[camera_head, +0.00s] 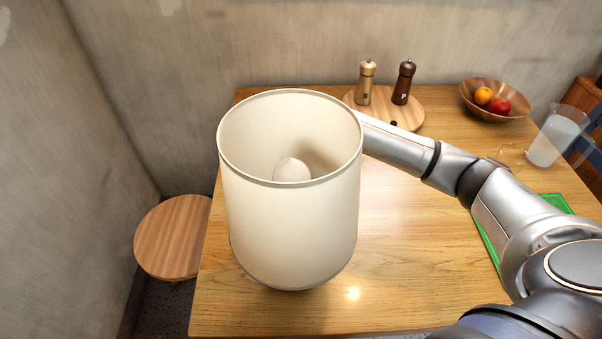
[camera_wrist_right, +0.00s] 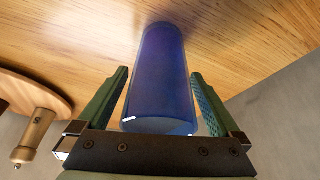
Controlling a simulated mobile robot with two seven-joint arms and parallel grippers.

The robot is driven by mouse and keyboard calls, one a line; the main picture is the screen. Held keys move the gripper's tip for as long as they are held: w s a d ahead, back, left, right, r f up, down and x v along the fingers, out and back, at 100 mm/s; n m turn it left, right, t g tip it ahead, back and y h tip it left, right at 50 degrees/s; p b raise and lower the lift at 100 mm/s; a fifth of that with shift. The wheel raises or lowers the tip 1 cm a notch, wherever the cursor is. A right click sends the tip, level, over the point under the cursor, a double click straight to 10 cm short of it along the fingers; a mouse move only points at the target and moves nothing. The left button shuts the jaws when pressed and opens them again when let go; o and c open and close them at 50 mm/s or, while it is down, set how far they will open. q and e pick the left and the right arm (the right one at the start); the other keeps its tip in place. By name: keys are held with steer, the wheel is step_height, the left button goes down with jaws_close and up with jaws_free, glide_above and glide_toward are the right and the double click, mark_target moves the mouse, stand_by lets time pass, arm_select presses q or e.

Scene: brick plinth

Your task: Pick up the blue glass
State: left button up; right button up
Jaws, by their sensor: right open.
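The blue glass (camera_wrist_right: 165,80) stands on the wooden table in the right wrist view, its near end between the two fingers of my right gripper (camera_wrist_right: 155,105). The fingers are open, one on each side of the glass, with a gap showing at the left finger; the gap at the right finger is narrower. In the head view a large cream lampshade hides the glass and the right gripper; only my right arm shows, reaching in behind the shade. My left gripper is in neither view.
The lampshade (camera_head: 295,225) with a bulb fills the table's left part. A round board (camera_head: 408,117) bears two mills (camera_head: 366,82) (camera_head: 403,82). A fruit bowl (camera_head: 470,98), a clear jug (camera_head: 556,138) and a green board (camera_head: 555,201) are at the right. A round stool (camera_head: 172,237) stands left.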

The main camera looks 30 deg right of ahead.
steer(key=shift+w+f, duration=0.15)
steer(key=shift+f, duration=0.2)
steer(key=shift+c, duration=0.2)
steer(key=shift+r, duration=0.1)
steer(key=c, duration=1.5)
